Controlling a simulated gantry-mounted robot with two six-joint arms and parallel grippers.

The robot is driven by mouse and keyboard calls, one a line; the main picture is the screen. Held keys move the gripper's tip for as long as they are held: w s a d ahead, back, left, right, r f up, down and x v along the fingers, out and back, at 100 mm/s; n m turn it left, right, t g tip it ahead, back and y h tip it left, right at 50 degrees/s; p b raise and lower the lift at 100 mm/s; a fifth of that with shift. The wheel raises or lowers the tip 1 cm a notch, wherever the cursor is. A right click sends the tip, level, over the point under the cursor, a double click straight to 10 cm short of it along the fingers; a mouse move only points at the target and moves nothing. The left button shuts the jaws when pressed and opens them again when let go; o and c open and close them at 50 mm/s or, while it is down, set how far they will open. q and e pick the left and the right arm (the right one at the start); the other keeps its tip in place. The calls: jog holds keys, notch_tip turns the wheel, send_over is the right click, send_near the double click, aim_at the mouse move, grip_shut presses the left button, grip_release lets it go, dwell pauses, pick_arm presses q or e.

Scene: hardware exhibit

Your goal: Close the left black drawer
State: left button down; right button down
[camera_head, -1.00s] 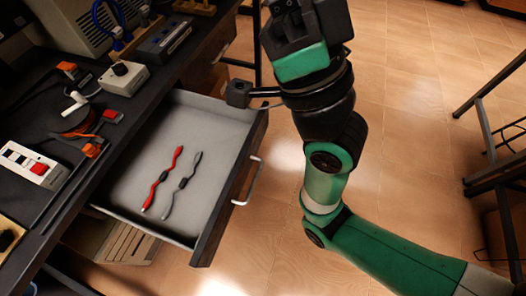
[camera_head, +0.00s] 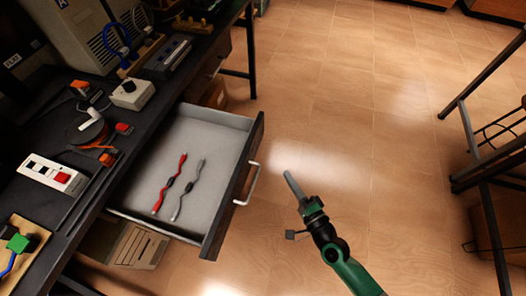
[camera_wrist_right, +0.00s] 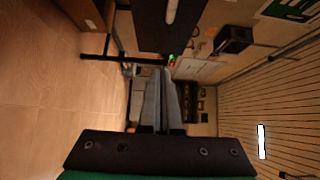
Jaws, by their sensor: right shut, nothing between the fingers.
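The black drawer (camera_head: 234,190) is pulled out from under the dark workbench. It has a black front, a light grey inside and a silver handle (camera_head: 248,183). A red cable (camera_head: 170,183) and a grey cable (camera_head: 188,190) lie in it. My right gripper (camera_head: 291,181) is shut and empty, to the right of the drawer front and apart from it, above the floor. Its grey fingers (camera_wrist_right: 165,100) show in the right wrist view, below a dark panel with a pale handle that looks like the drawer front (camera_wrist_right: 165,28). My left gripper is not in view.
The bench (camera_head: 60,135) carries a white switch box (camera_head: 130,94), a power strip (camera_head: 52,174) and several tools. A cardboard box (camera_head: 135,247) stands under the drawer. A dark metal frame (camera_head: 480,170) stands at the far right. The tiled floor between is clear.

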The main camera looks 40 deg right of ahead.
send_near(256, 144)
jog(key=w+d, duration=0.3)
jog(key=d, duration=0.1)
jog(key=shift+w+a+f, duration=0.15)
jog(key=shift+w+a, duration=0.4)
jog(key=shift+w, duration=0.2)
jog(key=shift+w+a+f, duration=0.15)
jog(key=shift+w+a, duration=0.4)
jog(key=shift+w, duration=0.2)
jog(key=shift+a, duration=0.15)
